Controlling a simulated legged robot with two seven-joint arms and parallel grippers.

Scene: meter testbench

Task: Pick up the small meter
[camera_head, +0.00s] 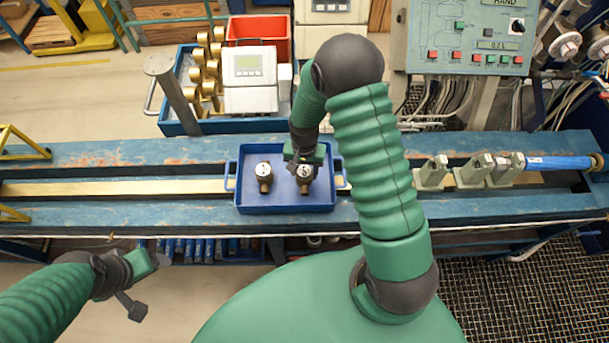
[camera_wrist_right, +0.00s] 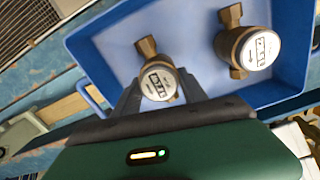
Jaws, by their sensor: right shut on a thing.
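Two small brass meters with white dial faces stand in a blue tray (camera_head: 285,208) on the bench. The right-hand meter (camera_head: 305,173) has my right gripper (camera_head: 304,164) at it from above. In the right wrist view this meter (camera_wrist_right: 159,82) sits between the two fingers, which are shut on it; it appears still in the tray. The other meter (camera_head: 264,175) stands free to the left, and it also shows in the right wrist view (camera_wrist_right: 252,50). My left gripper (camera_head: 142,284) is at the lower left, away from the tray and empty; its finger gap is unclear.
The tray rests across the blue bench rails (camera_head: 120,155). Behind it stand a white device (camera_head: 249,80), brass fittings (camera_head: 207,70) and a red bin (camera_head: 260,33). Clamps (camera_head: 470,172) and a blue cylinder (camera_head: 558,162) are at the right. The bench left of the tray is clear.

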